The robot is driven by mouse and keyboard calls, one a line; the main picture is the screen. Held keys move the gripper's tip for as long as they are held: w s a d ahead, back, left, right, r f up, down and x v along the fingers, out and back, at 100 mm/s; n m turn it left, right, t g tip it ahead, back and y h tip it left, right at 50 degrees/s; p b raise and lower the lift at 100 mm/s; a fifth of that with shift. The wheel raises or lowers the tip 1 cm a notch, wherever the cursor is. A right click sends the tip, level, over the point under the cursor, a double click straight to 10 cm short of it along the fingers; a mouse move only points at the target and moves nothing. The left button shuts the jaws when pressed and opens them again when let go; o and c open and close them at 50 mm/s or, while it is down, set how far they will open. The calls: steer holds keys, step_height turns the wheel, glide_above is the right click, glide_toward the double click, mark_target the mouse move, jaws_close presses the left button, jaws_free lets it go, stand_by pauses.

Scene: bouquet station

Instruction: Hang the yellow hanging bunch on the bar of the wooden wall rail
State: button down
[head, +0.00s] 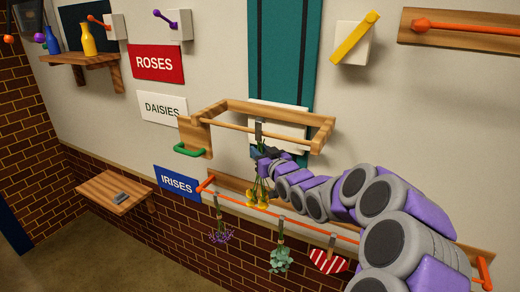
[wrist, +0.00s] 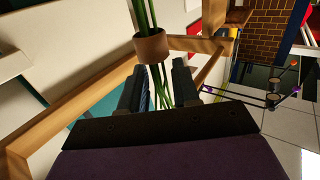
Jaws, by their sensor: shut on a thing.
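The yellow hanging bunch (head: 257,196) is upside down with its yellow flowers at the bottom, green stems above and a grey hook at the top. My gripper (head: 262,156) is shut on its stems below the hook. In the wrist view my gripper (wrist: 158,90) has the green stems between its fingers, beside a brown band (wrist: 152,46). The wooden wall rail (head: 322,132) is a frame on the wall with a front bar (head: 228,126). The grey hook overlaps this bar in the head view; I cannot tell whether it is around the bar or in front of it.
Below, an orange rail (head: 340,234) holds a purple bunch (head: 221,236), a grey-green bunch (head: 281,260) and a red striped thing (head: 328,262). A green handle-like bar (head: 188,150) is at the wooden rail's left. A small wooden shelf (head: 105,195) stands at the lower left.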

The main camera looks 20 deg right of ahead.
steer(key=shift+a+f+b, duration=0.1)
steer(key=shift+f+b, duration=0.4)
steer(key=shift+f, duration=0.35)
steer(key=shift+d+f+b, duration=0.5)
steer(key=shift+f, duration=0.35)
steer(key=shift+a, duration=0.15)
steer(key=c, duration=0.7)
jaws_free()
steer(key=shift+c, duration=0.2)
steer(key=shift+s, duration=0.1)
